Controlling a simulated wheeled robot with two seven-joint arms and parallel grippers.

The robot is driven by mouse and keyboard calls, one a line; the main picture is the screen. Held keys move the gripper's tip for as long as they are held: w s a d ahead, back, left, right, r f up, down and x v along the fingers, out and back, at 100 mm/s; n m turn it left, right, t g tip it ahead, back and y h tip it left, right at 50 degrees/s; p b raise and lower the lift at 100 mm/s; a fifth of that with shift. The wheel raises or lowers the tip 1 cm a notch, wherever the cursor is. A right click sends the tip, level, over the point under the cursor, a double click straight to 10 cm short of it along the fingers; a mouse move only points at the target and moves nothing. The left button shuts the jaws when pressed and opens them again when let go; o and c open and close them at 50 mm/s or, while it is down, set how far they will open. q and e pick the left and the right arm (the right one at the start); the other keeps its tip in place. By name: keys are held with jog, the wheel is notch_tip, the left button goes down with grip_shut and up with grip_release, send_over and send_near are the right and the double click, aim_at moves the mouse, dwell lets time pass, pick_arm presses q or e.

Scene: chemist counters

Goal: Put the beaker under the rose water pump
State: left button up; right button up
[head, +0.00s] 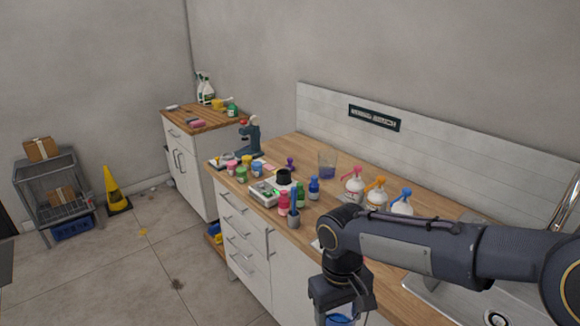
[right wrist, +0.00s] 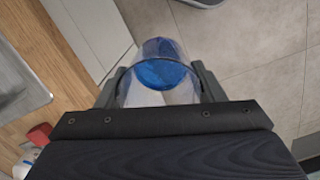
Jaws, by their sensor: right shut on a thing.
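My right gripper (right wrist: 160,84) is shut on a clear beaker (right wrist: 163,62) with blue in it; the beaker shows between the two fingers in the right wrist view. In the head view my right arm reaches in from the right, and the gripper hangs down in front of the counter's front edge. A bit of the blue beaker (head: 339,319) shows at the bottom edge. Three white pump bottles stand on the counter behind the arm: pink-topped (head: 354,187), orange-topped (head: 376,196) and blue-topped (head: 402,205). Their labels are too small to read. My left gripper is not in view.
Another clear beaker (head: 327,163) with purplish contents stands at the back of the counter (head: 325,216). Small coloured bottles (head: 284,202), a scale (head: 264,193) and a microscope (head: 251,137) crowd its left part. A steel sink (head: 432,293) is at right.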

aim_at(351, 318)
jog(key=w+d+f, duration=0.1)
jog(key=f, duration=0.1)
jog(key=w+d+f+m, duration=0.1)
jog(key=f, duration=0.1)
jog(key=w+d+f+m, duration=0.1)
jog(key=f, duration=0.1)
jog(key=shift+w+d+f, duration=0.1)
jog(key=shift+w+d, duration=0.05)
jog(key=shift+d, duration=0.1)
jog(key=w+d+f+m, duration=0.2)
jog(key=d+f, duration=0.5)
jog(key=f, duration=0.2)
jog(key=shift+w+y, duration=0.3)
jog(key=shift+w, duration=0.1)
